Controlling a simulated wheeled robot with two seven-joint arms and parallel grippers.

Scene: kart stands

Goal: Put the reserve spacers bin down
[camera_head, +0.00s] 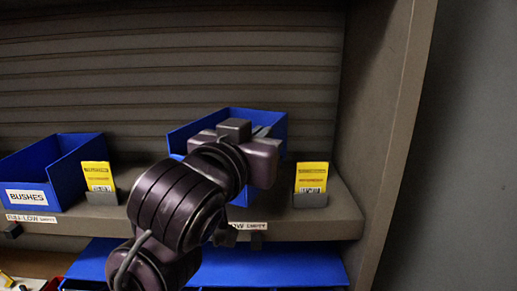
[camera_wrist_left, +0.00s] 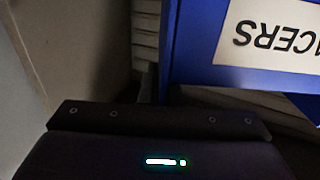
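A blue bin (camera_head: 272,121) is at the right part of the shelf in the head view, largely hidden behind my left arm. In the left wrist view the blue bin (camera_wrist_left: 190,55) fills the upper right, and its upside-down white label (camera_wrist_left: 270,35) reads "...CERS". My left gripper (camera_head: 245,152) is in front of the bin in the head view. Its fingertips are hidden, so I cannot tell whether they grip the bin. I also cannot tell whether the bin's base rests on the shelf. My right gripper is in neither view.
A blue BUSHES bin (camera_head: 78,160) stands at the left of the shelf (camera_head: 335,222). Yellow cards stand in holders, one left (camera_head: 98,176) and one right (camera_head: 311,177) of my arm. A grey side wall (camera_head: 385,130) closes the right. More blue bins (camera_head: 290,262) are below.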

